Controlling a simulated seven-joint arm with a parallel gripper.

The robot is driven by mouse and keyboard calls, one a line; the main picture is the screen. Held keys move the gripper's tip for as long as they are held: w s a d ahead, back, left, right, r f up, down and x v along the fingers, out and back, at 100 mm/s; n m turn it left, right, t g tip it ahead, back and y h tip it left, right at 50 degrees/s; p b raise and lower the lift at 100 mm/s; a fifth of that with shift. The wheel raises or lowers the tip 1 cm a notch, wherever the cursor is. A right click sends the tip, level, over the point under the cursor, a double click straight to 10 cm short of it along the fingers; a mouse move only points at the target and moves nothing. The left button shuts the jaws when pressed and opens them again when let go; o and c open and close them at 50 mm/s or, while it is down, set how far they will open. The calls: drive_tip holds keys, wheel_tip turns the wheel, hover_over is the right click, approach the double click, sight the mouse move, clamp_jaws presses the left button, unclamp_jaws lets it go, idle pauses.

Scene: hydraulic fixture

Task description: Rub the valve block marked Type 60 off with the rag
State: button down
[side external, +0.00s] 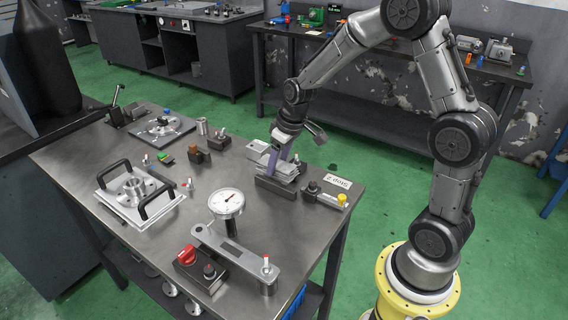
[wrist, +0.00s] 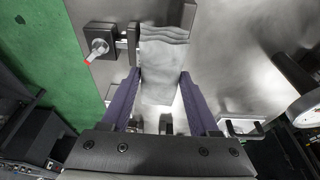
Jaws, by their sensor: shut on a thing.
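My gripper (side external: 278,168) reaches down over the right back part of the metal bench, with its purple fingers pointing at the work. In the wrist view the fingers (wrist: 160,88) stand either side of a grey, folded rag (wrist: 160,65) and are shut on it. The rag hangs out past the fingertips with wavy folds at its far end. In the side view a dark block (side external: 275,188) lies just below the gripper, with grey layers over it. I cannot read a Type 60 mark on any block. The rag hides part of what lies beneath it, and contact is unclear.
A dark fitting with a red-tipped lever (wrist: 98,45) is beside the rag. A small sign (side external: 338,181) and yellow-knobbed part (side external: 342,199) stand right of the block. A dial gauge (side external: 227,203), lever arm (side external: 238,253) and handled plate (side external: 133,192) occupy the bench.

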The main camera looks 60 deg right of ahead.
sight(288, 167)
drive_tip(key=shift+w, duration=0.85)
drive_tip(key=shift+f, duration=0.1)
drive_tip(key=shift+s, duration=0.1)
drive_tip(key=shift+s+f, duration=0.2)
drive_tip(key=shift+s, duration=0.9)
drive_tip(key=shift+s+f, duration=0.2)
drive_tip(key=shift+s, duration=0.85)
drive_tip(key=r, duration=0.5)
drive_tip(key=shift+w, duration=0.2)
drive_tip(key=shift+r, duration=0.75)
